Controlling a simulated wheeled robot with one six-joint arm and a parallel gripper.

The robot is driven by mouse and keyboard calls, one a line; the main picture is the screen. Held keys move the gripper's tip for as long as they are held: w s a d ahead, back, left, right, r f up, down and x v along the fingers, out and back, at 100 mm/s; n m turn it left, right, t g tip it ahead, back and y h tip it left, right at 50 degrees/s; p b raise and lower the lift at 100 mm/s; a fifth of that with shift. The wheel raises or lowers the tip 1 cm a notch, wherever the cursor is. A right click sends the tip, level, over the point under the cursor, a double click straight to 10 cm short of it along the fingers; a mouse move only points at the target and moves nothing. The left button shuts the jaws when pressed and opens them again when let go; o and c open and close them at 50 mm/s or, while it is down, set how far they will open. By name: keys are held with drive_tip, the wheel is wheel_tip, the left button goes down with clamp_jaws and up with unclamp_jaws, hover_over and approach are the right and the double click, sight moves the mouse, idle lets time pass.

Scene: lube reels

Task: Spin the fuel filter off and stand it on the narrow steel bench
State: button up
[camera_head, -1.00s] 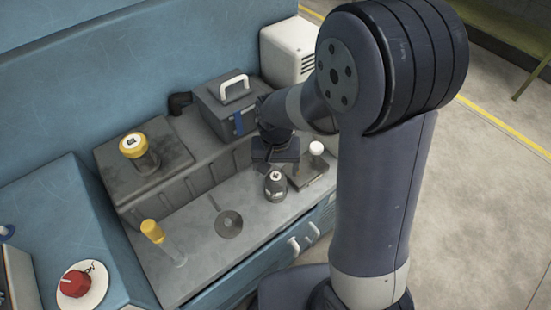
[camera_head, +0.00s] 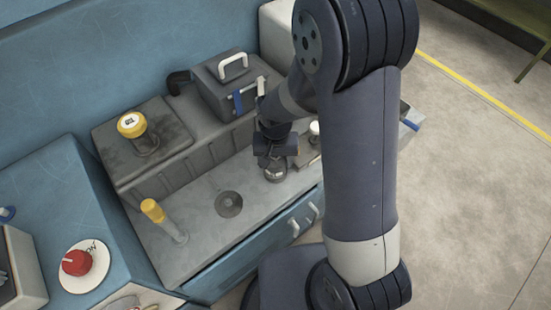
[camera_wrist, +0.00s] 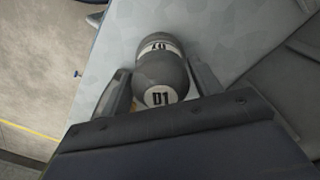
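A small dark grey canister (camera_head: 275,174) stands on the grey worktop (camera_head: 195,240), below my gripper (camera_head: 274,160). In the wrist view the canister (camera_wrist: 163,75) has a rounded dark end and white bands with black marks. It lies between the two fingers of my gripper (camera_wrist: 163,82), which look open around it; contact is unclear. I cannot tell which canister is the fuel filter. A narrow olive bench (camera_head: 505,30) shows at the top right; whether it is the steel bench is unclear.
A grey box with a white handle (camera_head: 228,85) stands behind my gripper. A yellow-topped clear tube (camera_head: 160,218) and a round dark disc (camera_head: 229,204) are on the worktop. Open floor (camera_head: 470,180) lies right of my arm.

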drive_tip(key=c, duration=0.7)
drive_tip(key=n, duration=0.5)
drive_tip(key=shift+d+n, duration=0.1)
drive_tip(key=shift+n, duration=0.3)
drive_tip(key=n, duration=0.4)
drive_tip(key=shift+f+n+b, duration=0.1)
drive_tip(key=shift+n+b, duration=0.2)
drive_tip(key=shift+b, duration=0.1)
drive_tip(key=shift+n, duration=0.9)
drive_tip(key=n, duration=0.3)
drive_tip(key=shift+f, duration=0.1)
